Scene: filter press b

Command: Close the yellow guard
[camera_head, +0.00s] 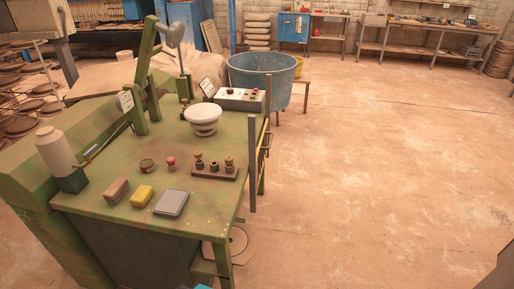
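A thin yellow part (266,143) shows at the right side of the green machine bench (215,225), between two upright grey posts (252,160). It is small, seen nearly edge-on and partly hidden by the near post. I cannot tell for sure that it is the yellow guard, or whether it stands open or closed. My gripper is not in view.
On the bench are a white bowl (203,118), a control box (240,99), a yellow block (142,196), a grey slab (171,204) and stampers (214,168). A blue tub (262,78) stands behind. The floor (385,180) to the right is clear.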

